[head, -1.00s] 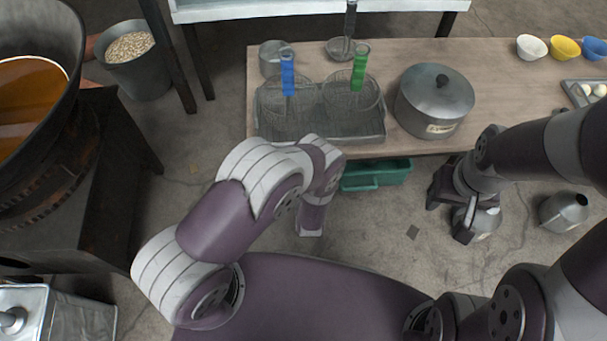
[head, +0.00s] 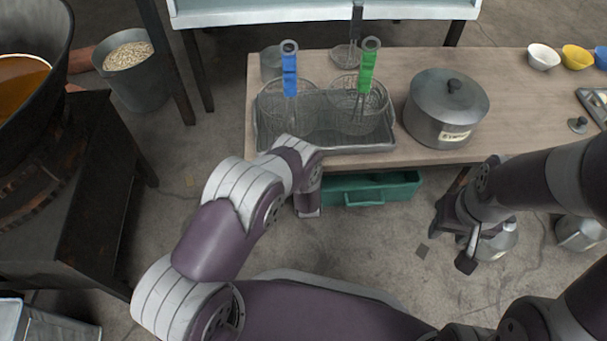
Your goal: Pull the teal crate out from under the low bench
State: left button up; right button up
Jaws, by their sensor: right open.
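The teal crate (head: 395,189) sits on the floor under the front edge of the low wooden bench (head: 520,110). Its front part and a handle show; the rest is hidden under the bench top. My left arm reaches toward the crate's left end, and its wrist end (head: 308,205) hangs down beside it. The left fingers are hidden, so contact with the crate cannot be told. My right gripper (head: 453,245) is open, to the right of the crate and apart from it, low over the floor near a metal can (head: 497,240).
A dark stove (head: 90,200) and a bucket (head: 135,80) are at left. Floor before the crate is clear.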

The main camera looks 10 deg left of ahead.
pick_arm(q)
jog(key=shift+w, duration=0.1)
grip_shut()
dwell(1.4)
